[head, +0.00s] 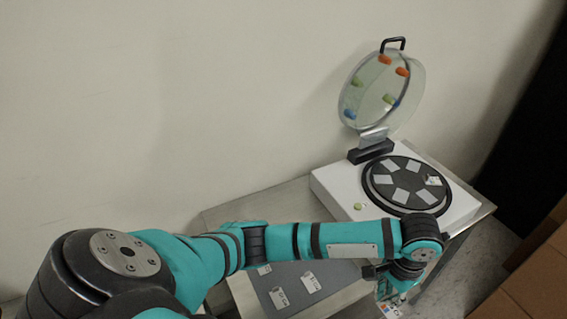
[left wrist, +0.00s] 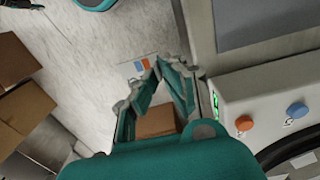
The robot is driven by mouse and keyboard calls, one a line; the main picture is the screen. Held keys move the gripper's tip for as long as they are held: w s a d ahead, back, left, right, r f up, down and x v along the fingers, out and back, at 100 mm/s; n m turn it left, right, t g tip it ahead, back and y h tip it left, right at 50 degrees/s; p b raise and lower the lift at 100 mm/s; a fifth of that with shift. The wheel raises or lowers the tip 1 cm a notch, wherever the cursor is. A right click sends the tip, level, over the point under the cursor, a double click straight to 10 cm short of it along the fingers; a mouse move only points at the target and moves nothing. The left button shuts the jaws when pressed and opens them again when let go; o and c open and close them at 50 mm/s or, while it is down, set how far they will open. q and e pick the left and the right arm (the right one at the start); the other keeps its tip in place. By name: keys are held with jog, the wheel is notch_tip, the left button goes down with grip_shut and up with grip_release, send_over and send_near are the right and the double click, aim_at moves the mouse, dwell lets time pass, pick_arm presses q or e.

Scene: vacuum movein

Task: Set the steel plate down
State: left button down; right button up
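My left gripper (head: 387,292) hangs beyond the front right part of the table, below the white machine. In the left wrist view my left gripper (left wrist: 155,76) has its fingertips close together on a small pale plate (left wrist: 140,66) with orange and blue marks. This looks like the steel plate; most of it blends with the pale floor behind. It also shows in the head view (head: 390,309) at the lower edge. The white machine (head: 333,192) has a black round stage (head: 405,184) with several grey plates on it.
The machine's clear round lid (head: 375,105) stands open. A grey mat (head: 296,272) with white labels lies on the table (head: 270,205), partly behind my arm. Cardboard boxes (head: 535,275) stand at the right.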

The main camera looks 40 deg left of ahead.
pick_arm(q)
jog(key=shift+a+f, duration=0.15)
jog(key=shift+a, duration=0.05)
jog(key=a, duration=0.1)
jog(key=w+a+p, duration=0.1)
jog(key=a, duration=0.3)
jog(key=shift+w+a+f, duration=0.2)
jog(key=shift+w+a, duration=0.05)
jog(key=shift+w, duration=0.1)
jog(key=a, duration=0.2)
jog(key=w+a+p, duration=0.1)
jog(key=a, duration=0.4)
jog(key=shift+w+a+f+p, duration=0.1)
jog(key=shift+w+f+p, duration=0.25)
jog(key=shift+f+p, duration=0.05)
jog(key=shift+w+a+f, duration=0.1)
jog(key=shift+w+a, duration=0.1)
jog(key=shift+a, duration=0.35)
jog(key=f, duration=0.1)
jog(key=a+f+p, duration=0.1)
jog(key=shift+w+f, duration=0.1)
jog(key=shift+f, duration=0.75)
pick_arm(e)
jog(key=shift+w+a+r, duration=0.1)
jog(key=shift+w+r, duration=0.05)
jog(key=shift+r, duration=0.8)
jog(key=shift+w+r, duration=0.1)
jog(key=shift+r, duration=0.8)
